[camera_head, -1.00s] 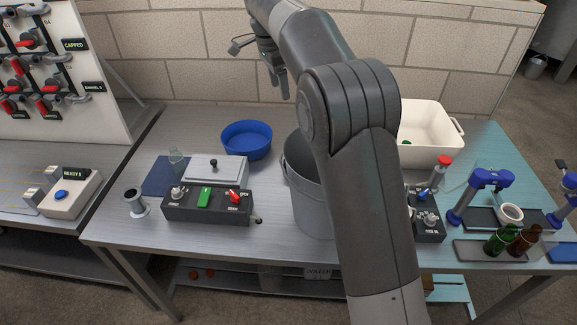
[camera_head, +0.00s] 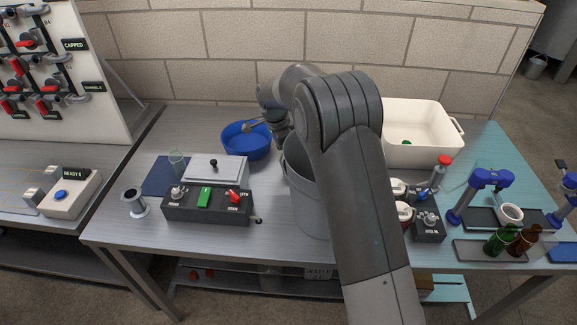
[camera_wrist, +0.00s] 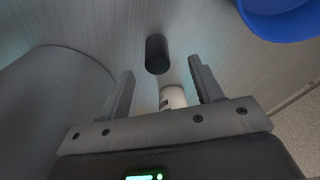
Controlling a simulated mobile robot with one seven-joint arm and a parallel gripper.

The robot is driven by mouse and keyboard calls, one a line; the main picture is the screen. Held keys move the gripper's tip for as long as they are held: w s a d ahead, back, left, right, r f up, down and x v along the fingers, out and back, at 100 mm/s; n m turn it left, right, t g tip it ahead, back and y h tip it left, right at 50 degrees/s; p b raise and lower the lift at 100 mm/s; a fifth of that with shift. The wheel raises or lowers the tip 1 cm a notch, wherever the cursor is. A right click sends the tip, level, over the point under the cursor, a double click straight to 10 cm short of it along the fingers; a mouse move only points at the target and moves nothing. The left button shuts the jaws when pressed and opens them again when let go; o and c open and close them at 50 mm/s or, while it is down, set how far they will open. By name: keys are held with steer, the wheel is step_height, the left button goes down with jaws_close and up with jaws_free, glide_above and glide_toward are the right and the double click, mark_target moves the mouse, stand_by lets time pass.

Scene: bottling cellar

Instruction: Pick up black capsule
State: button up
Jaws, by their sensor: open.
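The black capsule (camera_wrist: 157,54) is a small dark cylinder on the metal bench in the wrist view. It lies ahead of my gripper (camera_wrist: 161,67), roughly in line with the gap between its two fingers. The fingers are apart and nothing is held. A white cylinder-like item (camera_wrist: 172,98) shows between the fingers, closer to the palm and partly hidden by it. In the head view my gripper (camera_head: 283,137) is low between the blue bowl and the grey bucket; the capsule is hidden there.
The blue bowl (camera_head: 246,141) stands left of my gripper and the grey bucket (camera_head: 304,190) beside it. A control box (camera_head: 205,207) with switches is at the front left. A white tub (camera_head: 425,145) and bottles (camera_head: 500,241) are to the right.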

steer(key=f, duration=0.1)
steer(key=d+f, duration=0.1)
steer(key=f, duration=0.3)
steer(key=shift+w+d+f, duration=0.1)
steer(key=shift+d+f, duration=0.15)
steer(key=shift+d, duration=0.05)
steer(key=c, duration=0.7)
